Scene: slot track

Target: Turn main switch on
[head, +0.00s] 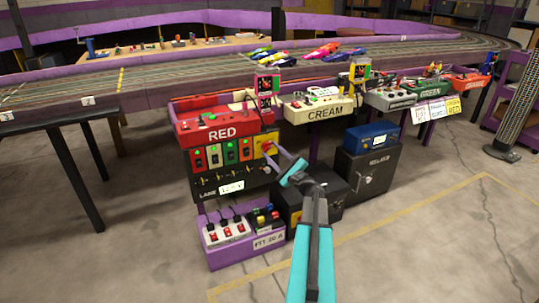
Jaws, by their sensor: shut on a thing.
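Which way the handle is turned is too small to tell.
The RED box (217,127) is above a row of coloured switches (231,152). A purple tray (230,257) stands on the floor below. Black boxes, one a cabinet (370,172), stand to the right. The slot track (190,72) runs behind. The floor at front right is clear.

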